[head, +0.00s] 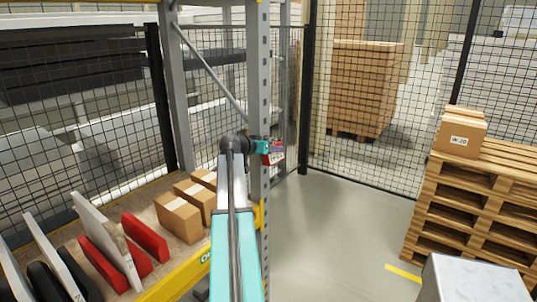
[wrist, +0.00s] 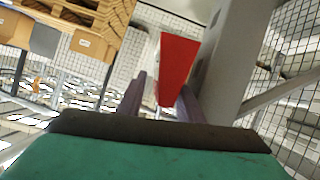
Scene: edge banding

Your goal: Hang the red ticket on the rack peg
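The red ticket (head: 275,154) is at the end of my arm in the head view, just right of the grey rack upright (head: 258,85). My gripper (head: 265,147) is shut on it. In the wrist view, the red ticket (wrist: 178,68) stands out between the two dark fingers of my gripper (wrist: 163,92), with its thin pale edge on the left. The rack upright (wrist: 236,60) is close on the right of the ticket there. I cannot make out the rack peg in either view.
Cardboard boxes (head: 178,217) and red and white boards (head: 144,237) stand on the shelf at left. A wooden pallet stack (head: 470,205) with a carton (head: 461,133) is at right. Mesh fencing (head: 385,150) closes the back. The grey floor (head: 335,225) between is clear.

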